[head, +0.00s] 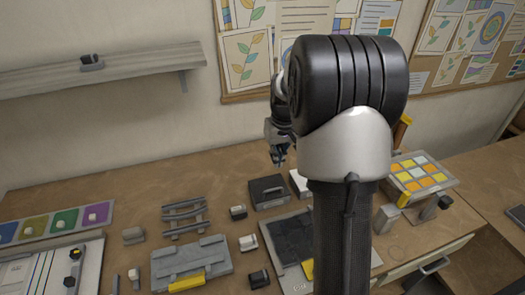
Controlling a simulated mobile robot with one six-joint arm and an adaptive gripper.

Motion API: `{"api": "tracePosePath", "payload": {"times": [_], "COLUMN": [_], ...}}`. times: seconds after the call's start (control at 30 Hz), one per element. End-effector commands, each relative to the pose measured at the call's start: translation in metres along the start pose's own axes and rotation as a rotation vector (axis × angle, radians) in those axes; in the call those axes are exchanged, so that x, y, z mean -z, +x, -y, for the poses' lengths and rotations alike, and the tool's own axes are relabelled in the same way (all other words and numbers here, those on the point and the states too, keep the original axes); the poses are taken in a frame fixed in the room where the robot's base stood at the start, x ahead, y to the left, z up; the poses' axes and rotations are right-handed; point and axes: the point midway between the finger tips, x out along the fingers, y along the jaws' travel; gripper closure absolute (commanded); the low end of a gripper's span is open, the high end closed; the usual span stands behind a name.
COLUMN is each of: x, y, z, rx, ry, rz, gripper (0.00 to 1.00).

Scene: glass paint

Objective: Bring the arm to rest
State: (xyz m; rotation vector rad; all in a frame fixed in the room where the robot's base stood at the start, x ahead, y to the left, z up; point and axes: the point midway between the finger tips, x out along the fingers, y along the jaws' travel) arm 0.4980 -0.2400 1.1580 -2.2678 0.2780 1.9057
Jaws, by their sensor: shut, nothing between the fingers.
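My arm rises through the right middle of the head view, with its large black and silver joint in front. My gripper (279,162) shows small and dark to the left of that joint, pointing down over the back of the workbench. Its fingers are shut with nothing seen between them. It is above the bench top and apart from the black box (268,191) that lies below it. My arm hides part of the bench behind it.
The brown workbench (240,164) carries a grey jig (190,262), a small rack (185,216), a coloured strip (50,223), several small blocks and a tile palette (421,176). A wall shelf (140,66) hangs at left; pinboards cover the wall behind. The bench's back left is clear.

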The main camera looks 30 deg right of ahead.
Motion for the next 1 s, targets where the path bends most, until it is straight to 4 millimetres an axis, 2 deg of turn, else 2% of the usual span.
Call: {"api": "tracePosePath", "payload": {"times": [0.27,0.37,0.47,0.7,0.9,1.0], "x": [-0.002,-0.008,-0.022,-0.081,-0.141,-0.174], "y": [-0.006,-0.02,-0.043,-0.095,-0.121,-0.128], "z": [0.004,0.017,0.04,0.097,0.132,0.145], "rx": [0.0,-0.001,-0.001,0.005,0.015,0.023], "ry": [-0.003,-0.016,-0.038,-0.097,-0.144,-0.165], "rz": [-0.003,-0.016,-0.035,-0.087,-0.132,-0.154], "gripper": [1.0,1.0,1.0,1.0,1.0,1.0]}}
